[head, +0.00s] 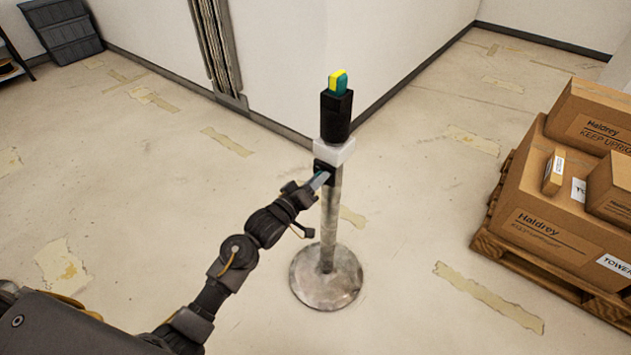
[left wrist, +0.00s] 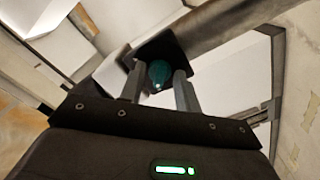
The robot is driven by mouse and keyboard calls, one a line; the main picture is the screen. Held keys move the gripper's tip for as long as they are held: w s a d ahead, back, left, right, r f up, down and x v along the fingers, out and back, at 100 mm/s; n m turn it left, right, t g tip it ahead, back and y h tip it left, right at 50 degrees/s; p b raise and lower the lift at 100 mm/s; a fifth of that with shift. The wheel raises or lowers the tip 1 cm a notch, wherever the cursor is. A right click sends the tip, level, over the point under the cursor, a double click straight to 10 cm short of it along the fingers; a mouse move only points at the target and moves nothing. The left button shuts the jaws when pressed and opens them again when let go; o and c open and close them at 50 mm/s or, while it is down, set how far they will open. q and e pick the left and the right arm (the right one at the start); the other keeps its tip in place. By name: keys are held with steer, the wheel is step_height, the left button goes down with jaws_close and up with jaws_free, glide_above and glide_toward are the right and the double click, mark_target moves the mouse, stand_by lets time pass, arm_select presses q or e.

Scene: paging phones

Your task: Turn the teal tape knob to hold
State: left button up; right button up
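A teal knob (left wrist: 160,73) sits on a dark plate in the left wrist view, between the two fingertips of my left gripper (left wrist: 160,80). The fingers stand apart on either side of it; I cannot tell whether they touch it. In the head view my left gripper (head: 318,182) is at the dark box (head: 325,172) on the side of the post, and largely hides the knob. The knob's setting and any hold mark cannot be read. My right gripper is not in view.
Cartons (head: 545,225) on a wooden pallet (head: 545,278) stand at right. A wall corner is behind. The floor around the post is clear.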

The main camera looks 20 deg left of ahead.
arm_select(q)
steer(key=c, duration=0.6)
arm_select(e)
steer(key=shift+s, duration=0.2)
arm_select(q)
steer(key=shift+c, duration=0.2)
steer(key=shift+m+p, duration=3.5)
steer(key=shift+m, duration=5.5)
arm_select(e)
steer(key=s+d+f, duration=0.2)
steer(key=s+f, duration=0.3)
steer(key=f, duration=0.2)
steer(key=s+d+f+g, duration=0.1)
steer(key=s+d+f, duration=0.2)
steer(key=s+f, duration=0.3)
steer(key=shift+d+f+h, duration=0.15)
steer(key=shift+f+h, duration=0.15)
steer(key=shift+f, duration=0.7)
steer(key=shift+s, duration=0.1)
arm_select(q)
steer(key=o, duration=0.6)
